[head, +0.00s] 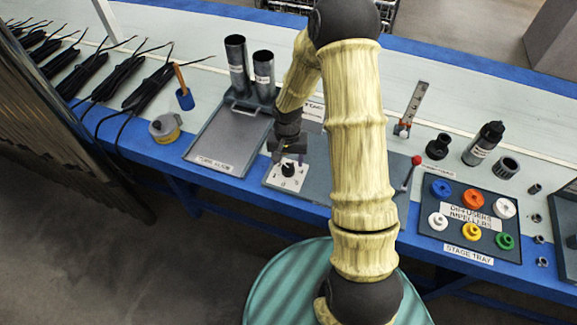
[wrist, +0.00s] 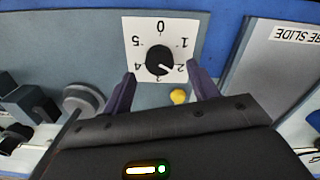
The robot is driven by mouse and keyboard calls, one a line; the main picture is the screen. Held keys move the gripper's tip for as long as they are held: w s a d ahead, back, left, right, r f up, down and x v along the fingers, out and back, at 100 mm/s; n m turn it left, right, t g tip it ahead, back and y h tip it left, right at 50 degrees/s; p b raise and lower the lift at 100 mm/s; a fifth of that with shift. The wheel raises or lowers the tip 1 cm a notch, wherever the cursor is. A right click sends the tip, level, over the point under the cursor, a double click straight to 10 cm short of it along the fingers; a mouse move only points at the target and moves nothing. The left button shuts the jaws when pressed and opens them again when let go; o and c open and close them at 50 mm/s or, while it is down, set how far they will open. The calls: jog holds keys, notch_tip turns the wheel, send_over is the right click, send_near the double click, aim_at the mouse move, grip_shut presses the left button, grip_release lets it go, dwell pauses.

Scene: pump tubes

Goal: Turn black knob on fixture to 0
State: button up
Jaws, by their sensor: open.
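The black knob (wrist: 160,60) sits on a white dial plate (wrist: 135,27) numbered 0 to 5. In the wrist view the numbers are upside down, with 0 at the top. The knob's white mark points to the lower right, toward 2. My gripper (wrist: 160,76) is open, with one finger to each side and the knob between and just beyond the fingertips. I see no contact. In the head view my gripper (head: 288,152) is over the fixture (head: 318,190), just behind the knob (head: 288,169).
A yellow button (wrist: 179,96) and a grey round part (wrist: 83,100) are on the fixture near my fingers. The tube slide tray (head: 222,140) stands left of the fixture. A red-tipped lever (head: 415,162) and the stage tray (head: 468,220) are to the right.

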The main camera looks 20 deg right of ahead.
aim_at(288, 167)
jog(key=shift+d+f, duration=0.1)
jog(key=shift+f, duration=1.85)
jog(key=shift+w, duration=0.1)
jog(key=c, duration=1)
